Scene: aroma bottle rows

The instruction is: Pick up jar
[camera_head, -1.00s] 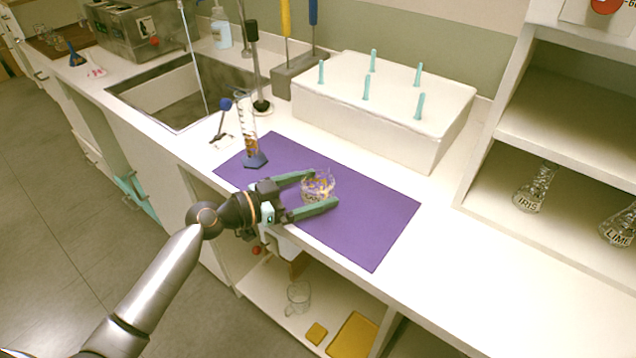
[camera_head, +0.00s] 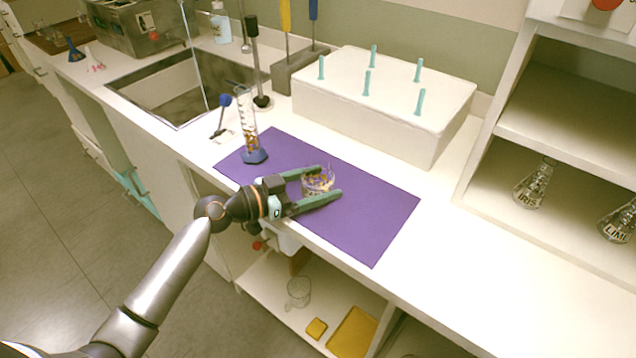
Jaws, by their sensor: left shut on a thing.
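The jar (camera_head: 318,181) is a small clear glass vessel with yellowish bits inside. It is upright at the purple mat (camera_head: 372,218); whether its base touches the mat I cannot tell. My left gripper (camera_head: 331,180) reaches in from the left, with its green fingers shut on the jar from both sides. The fingers hide part of the jar's sides. My right gripper is not in view.
A glass cylinder (camera_head: 249,135) with a blue base stands at the mat's back left corner. A white box with teal pegs (camera_head: 385,105) stands behind the mat. Labelled flasks (camera_head: 533,186) sit on the right shelf. The counter right of the mat is clear.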

